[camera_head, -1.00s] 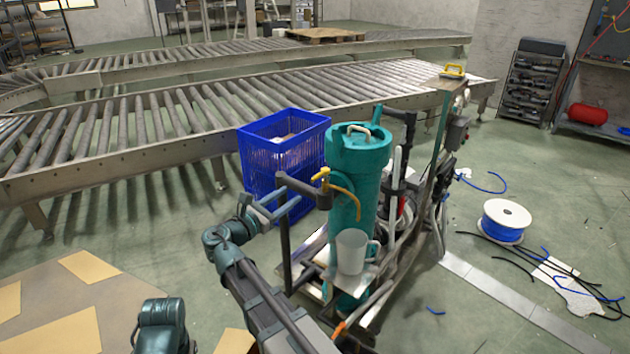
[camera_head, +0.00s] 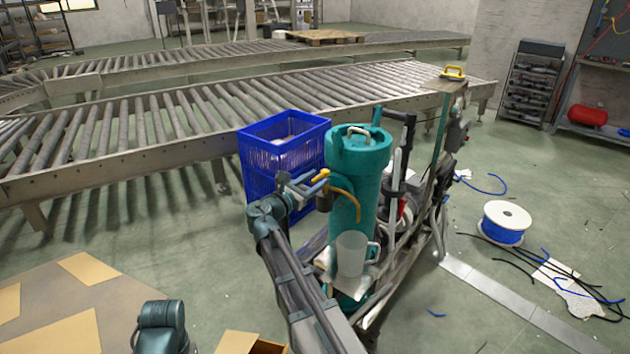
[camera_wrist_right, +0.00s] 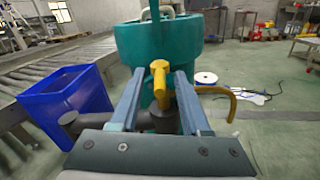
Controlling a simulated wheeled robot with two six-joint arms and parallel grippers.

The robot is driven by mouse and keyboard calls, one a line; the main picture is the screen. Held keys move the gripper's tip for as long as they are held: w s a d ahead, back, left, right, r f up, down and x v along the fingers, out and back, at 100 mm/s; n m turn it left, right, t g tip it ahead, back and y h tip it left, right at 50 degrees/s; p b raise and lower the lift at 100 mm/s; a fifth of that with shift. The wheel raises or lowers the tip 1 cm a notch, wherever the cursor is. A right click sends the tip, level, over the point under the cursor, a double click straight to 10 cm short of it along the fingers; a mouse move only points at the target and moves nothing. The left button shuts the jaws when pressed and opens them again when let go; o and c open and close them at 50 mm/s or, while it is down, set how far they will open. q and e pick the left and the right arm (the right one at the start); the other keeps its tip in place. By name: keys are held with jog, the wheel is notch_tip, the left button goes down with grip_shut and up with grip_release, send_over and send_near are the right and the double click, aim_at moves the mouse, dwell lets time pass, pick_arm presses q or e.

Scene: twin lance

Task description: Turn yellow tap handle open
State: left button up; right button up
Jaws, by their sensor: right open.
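The yellow tap handle (camera_head: 321,175) is on the side of the teal cylinder tank (camera_head: 360,165), with a curved yellow spout (camera_head: 355,205) beside it. In the right wrist view, the handle (camera_wrist_right: 160,80) stands upright between the two fingers of my right gripper (camera_wrist_right: 160,76), with a gap on each side. In the head view, my right gripper (camera_head: 306,184) is at the tap, open. A pale grey mug (camera_head: 351,255) stands below the spout. My left gripper is out of view.
A blue crate (camera_head: 262,160) stands close to the left of my right gripper, also in the wrist view (camera_wrist_right: 65,105). Roller conveyors (camera_head: 150,120) run behind. Pipes and a frame (camera_head: 440,150) stand right of the tank. A blue cable spool (camera_head: 504,222) is on the floor at right.

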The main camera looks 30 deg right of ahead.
grip_shut()
